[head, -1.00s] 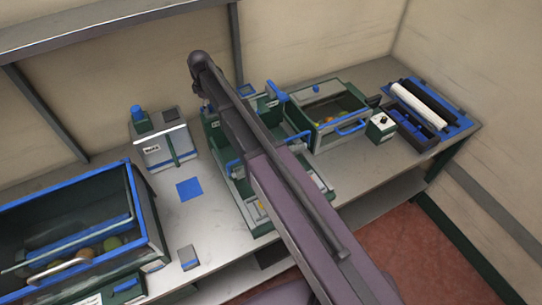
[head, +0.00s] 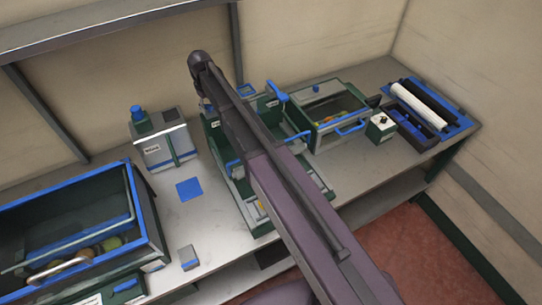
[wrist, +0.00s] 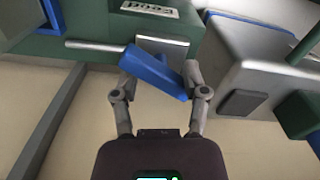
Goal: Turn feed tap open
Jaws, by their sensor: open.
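The feed tap's blue lever (wrist: 155,72) lies at a slant in the wrist view, beside a grey plate and a thin metal rod. Above it is a green housing with an upside-down "Feed" label (wrist: 150,9). My gripper (wrist: 160,80) is open, with one finger on each side of the lever. I cannot tell whether either finger touches it. In the head view my arm covers the gripper and the tap; the green feed unit (head: 215,126) shows only partly beside the arm.
A grey machine (head: 165,147) stands close to the left of the feed unit. A blue-rimmed glass-fronted bin (head: 133,185) with fruit is at the left. A green fruit box (head: 322,140) and a blue roller tray (head: 452,127) are at the right. A blue square (head: 189,189) lies on the bench.

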